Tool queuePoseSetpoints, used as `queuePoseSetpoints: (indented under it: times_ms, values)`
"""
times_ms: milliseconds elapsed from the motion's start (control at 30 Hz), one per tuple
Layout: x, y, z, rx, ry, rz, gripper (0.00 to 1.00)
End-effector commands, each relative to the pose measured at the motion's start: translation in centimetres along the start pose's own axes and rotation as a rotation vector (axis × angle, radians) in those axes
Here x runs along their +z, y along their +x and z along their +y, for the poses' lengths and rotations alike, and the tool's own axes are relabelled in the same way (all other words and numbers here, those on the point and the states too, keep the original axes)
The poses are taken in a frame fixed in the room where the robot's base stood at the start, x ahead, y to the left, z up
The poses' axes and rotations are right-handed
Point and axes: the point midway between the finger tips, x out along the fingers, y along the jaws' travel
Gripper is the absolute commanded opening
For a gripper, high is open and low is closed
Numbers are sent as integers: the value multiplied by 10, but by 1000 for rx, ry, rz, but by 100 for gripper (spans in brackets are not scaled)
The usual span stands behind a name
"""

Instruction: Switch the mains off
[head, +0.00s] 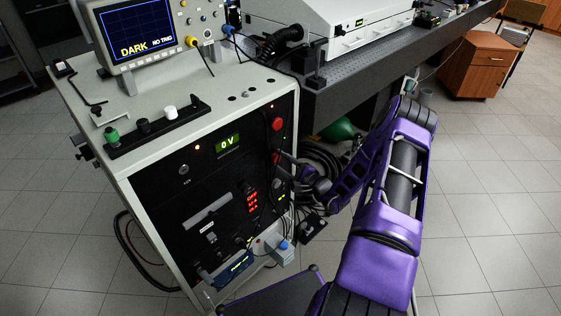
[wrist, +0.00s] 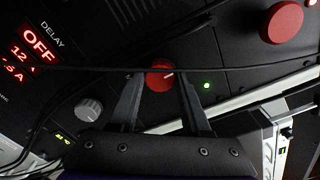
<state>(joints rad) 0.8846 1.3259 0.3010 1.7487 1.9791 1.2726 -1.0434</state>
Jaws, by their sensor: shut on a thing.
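A red rotary knob (wrist: 157,80) with a white pointer line sits on the black front panel of the rack. In the wrist view its line points right and slightly up. My gripper (wrist: 161,84) is shut on this knob, one finger on each side. In the head view my gripper (head: 284,158) reaches the panel's right side, just below a round red button (head: 277,124). The red button also shows at the upper right of the wrist view (wrist: 282,22). I cannot read a mains label. A small green light (wrist: 207,85) glows right of the knob.
A thin black cable (wrist: 240,68) crosses the panel close to my fingers. A grey knob (wrist: 88,109) and a red "OFF" display (wrist: 40,42) lie to the left. The voltage display (head: 228,143) reads 0 V. An oscilloscope (head: 138,32) on top shows "DARK".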

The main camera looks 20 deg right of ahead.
Motion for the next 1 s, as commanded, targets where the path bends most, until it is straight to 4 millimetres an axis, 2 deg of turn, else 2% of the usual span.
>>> queuePoseSetpoints:
  times_ms: [67, 100, 233, 533, 667, 767, 1000]
  values:
    - [0, 0, 1, 2, -1, 1, 0]
    - [0, 0, 1, 2, 0, 1, 53]
    - [0, 0, 0, 1, 0, 1, 76]
    - [0, -1, 0, 0, 1, 1, 76]
    - [-1, -10, 0, 1, 1, 3, 76]
    - [-1, -26, 0, 0, 2, 3, 76]
    - [-1, -84, -1, 0, 2, 5, 76]
